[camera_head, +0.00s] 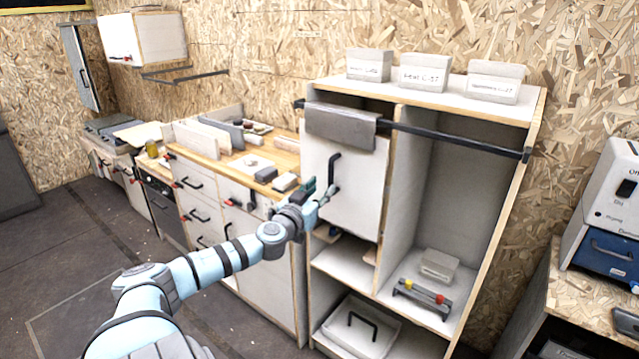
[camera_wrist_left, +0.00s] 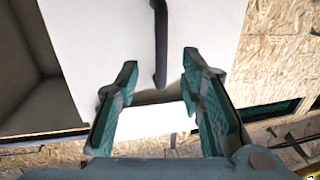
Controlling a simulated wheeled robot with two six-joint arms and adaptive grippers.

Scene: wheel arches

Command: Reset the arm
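My left arm (camera_head: 215,262) reaches out from the bottom left in the head view, toward a white cabinet door. My left gripper (camera_head: 320,190) is in front of that door (camera_head: 350,205), close to its black handle (camera_head: 334,172). In the left wrist view my left gripper (camera_wrist_left: 160,85) has its two green-padded fingers spread apart. The black handle (camera_wrist_left: 160,45) shows beyond and between the fingertips, and nothing is held. My right gripper is in neither view.
The white shelf unit (camera_head: 520,100) holds boxes (camera_head: 425,72) on top and a black rail (camera_head: 455,137) across its front. A grey cloth (camera_head: 340,127) hangs on the rail. Counters with drawers (camera_head: 205,190) stand left. Open floor (camera_head: 50,250) lies at the left.

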